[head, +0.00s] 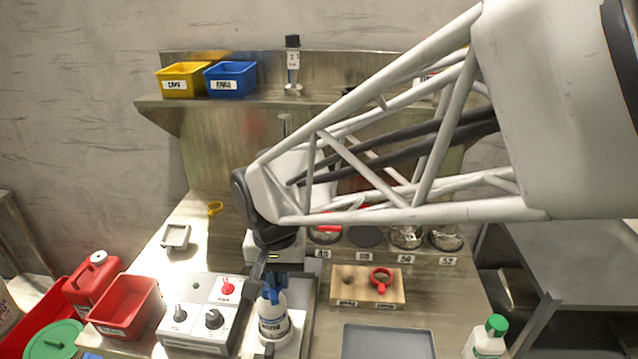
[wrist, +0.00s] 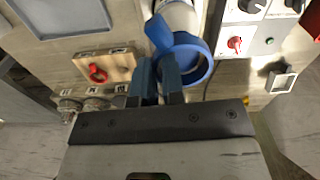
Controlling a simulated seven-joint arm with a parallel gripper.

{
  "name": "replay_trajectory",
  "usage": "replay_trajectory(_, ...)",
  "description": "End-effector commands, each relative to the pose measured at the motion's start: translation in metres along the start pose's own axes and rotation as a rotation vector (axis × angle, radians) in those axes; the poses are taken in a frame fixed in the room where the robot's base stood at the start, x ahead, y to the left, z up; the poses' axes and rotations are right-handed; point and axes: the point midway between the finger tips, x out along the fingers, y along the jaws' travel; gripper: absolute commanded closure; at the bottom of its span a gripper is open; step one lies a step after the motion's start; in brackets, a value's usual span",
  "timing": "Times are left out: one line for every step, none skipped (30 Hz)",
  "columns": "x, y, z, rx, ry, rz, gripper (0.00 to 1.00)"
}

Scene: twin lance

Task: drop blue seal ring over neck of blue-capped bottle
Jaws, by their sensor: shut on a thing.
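The blue seal ring (wrist: 204,66) is held at its near side by my gripper (wrist: 158,68), whose dark fingers are shut on it. The white bottle (wrist: 178,14) shows beyond the ring in the wrist view. A blue piece (wrist: 158,34) sticks out between ring and bottle; I cannot tell whether it is cap or ring tab. In the head view my gripper (head: 262,280) is at the upper part of the labelled white bottle (head: 273,322), with blue (head: 274,288) around its top. The bottle stands upright. Whether the ring encircles the neck or hovers above it is unclear.
A control box (head: 200,318) with knobs stands close left of the bottle. A wooden board (head: 345,286) holding a red ring (head: 381,280) lies to the right, with a grey tray (head: 388,342) in front. A green-capped bottle (head: 488,342) stands at the right edge.

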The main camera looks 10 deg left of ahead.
Motion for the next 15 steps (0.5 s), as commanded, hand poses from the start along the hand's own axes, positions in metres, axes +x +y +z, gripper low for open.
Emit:
replay_trajectory(0.0006,0.0000,0.0000,0.000,0.000,0.000,1.00)
replay_trajectory(0.0010,0.0000,0.0000,0.000,0.000,0.000,1.00)
replay_trajectory(0.0014,0.0000,0.0000,0.000,0.000,0.000,1.00)
replay_trajectory(0.0014,0.0000,0.0000,0.000,0.000,0.000,0.87)
replay_trajectory(0.0013,0.0000,0.0000,0.000,0.000,0.000,0.83)
replay_trajectory(0.0014,0.0000,0.0000,0.000,0.000,0.000,0.77)
replay_trajectory(0.0014,0.0000,0.0000,0.000,0.000,0.000,0.72)
replay_trajectory(0.0015,0.0000,0.0001,0.000,0.000,0.000,0.67)
replay_trajectory(0.0016,0.0001,0.0001,0.000,0.000,0.000,0.61)
replay_trajectory(0.0018,0.0001,0.0002,0.000,-0.001,0.000,0.61)
replay_trajectory(0.0019,0.0001,0.0002,0.000,-0.001,0.001,0.61)
replay_trajectory(0.0021,0.0001,0.0003,0.000,-0.001,0.001,0.61)
replay_trajectory(0.0023,0.0002,0.0003,0.000,-0.001,0.001,0.61)
replay_trajectory(0.0024,0.0002,0.0004,0.000,-0.002,0.001,0.61)
replay_trajectory(0.0026,0.0002,0.0005,0.000,-0.002,0.001,0.61)
